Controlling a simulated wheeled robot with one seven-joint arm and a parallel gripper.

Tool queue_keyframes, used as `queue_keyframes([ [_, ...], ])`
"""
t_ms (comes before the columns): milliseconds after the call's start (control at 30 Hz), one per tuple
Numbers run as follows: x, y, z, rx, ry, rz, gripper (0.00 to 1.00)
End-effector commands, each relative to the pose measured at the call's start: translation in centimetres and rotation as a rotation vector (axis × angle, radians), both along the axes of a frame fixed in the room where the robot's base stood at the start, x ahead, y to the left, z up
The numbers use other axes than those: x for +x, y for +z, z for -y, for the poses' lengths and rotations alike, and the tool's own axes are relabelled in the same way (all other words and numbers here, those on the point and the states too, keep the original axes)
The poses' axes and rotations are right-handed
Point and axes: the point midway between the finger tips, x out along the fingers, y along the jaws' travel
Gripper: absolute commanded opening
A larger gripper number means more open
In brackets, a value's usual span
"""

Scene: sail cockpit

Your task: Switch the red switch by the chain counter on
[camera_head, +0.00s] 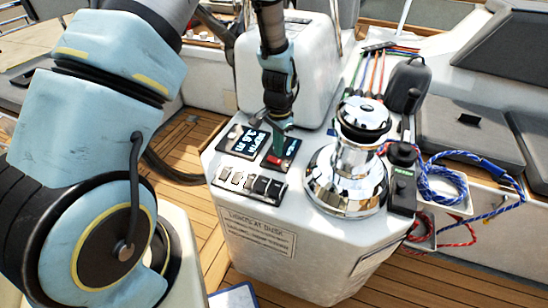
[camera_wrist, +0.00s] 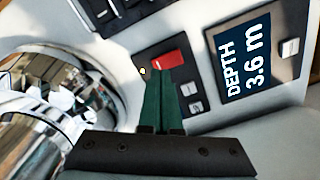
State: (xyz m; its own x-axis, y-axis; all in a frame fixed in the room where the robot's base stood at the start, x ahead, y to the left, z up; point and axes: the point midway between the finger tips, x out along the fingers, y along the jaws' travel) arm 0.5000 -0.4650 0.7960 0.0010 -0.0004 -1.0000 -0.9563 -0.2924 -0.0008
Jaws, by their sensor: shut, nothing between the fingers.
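The red switch (camera_head: 291,147) sits on a small dark panel (camera_head: 270,161) on the white console top. In the wrist view the red switch (camera_wrist: 170,60) lies just beyond the green fingertips. My gripper (camera_head: 277,150) points down at this panel with its fingers together and nothing between them. In the wrist view my gripper (camera_wrist: 164,74) has its tips at the near edge of the switch. I cannot tell whether they touch it. The fingers hide part of the panel; no chain counter reading is visible. A small pale yellow dot (camera_wrist: 142,71) shows beside the switch.
A depth display (camera_head: 243,141) reading 3.6 m is beside the panel. A row of switches (camera_head: 249,183) is in front. A chrome winch (camera_head: 345,178) stands close on the right, with a black lever control (camera_head: 402,155) beyond. A white housing (camera_head: 290,75) rises behind.

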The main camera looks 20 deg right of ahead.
Motion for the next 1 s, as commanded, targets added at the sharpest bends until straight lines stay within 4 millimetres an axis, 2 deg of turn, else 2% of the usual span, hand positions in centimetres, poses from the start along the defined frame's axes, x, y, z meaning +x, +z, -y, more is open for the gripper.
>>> queue_keyframes([
  [33,0.0,0.7,0.0,0.0,0.0,0.0,0.0],
  [500,0.0,4.2,0.0,0.0,0.001,-0.001,0.0],
  [1000,0.0,4.3,0.0,0.001,0.001,-0.001,0.0],
])
